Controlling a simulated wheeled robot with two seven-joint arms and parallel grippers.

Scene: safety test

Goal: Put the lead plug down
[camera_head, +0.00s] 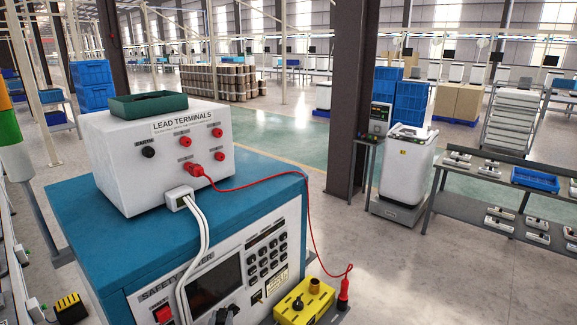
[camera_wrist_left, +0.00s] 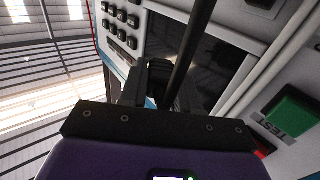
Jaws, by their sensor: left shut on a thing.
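My left gripper (camera_head: 227,314) shows only as a dark shape at the bottom edge of the head view, in front of the tester's panel. In the left wrist view the gripper (camera_wrist_left: 160,68) is shut on a thin black lead (camera_wrist_left: 190,45), close to the dark screen. What part of a plug it holds is hidden by the dark fingers. The blue and white safety tester (camera_head: 120,245) carries a white LEAD TERMINALS box (camera_head: 165,175). A red plug (camera_head: 196,170) sits in the box's lower terminal, and its red cable runs right to a red probe (camera_head: 343,290).
A green tray (camera_head: 147,106) lies on the box. White cables (camera_head: 200,235) hang from a white plug (camera_head: 180,198) at the box front. The green TEST button (camera_wrist_left: 290,115) shows beside the gripper. Open floor lies beyond.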

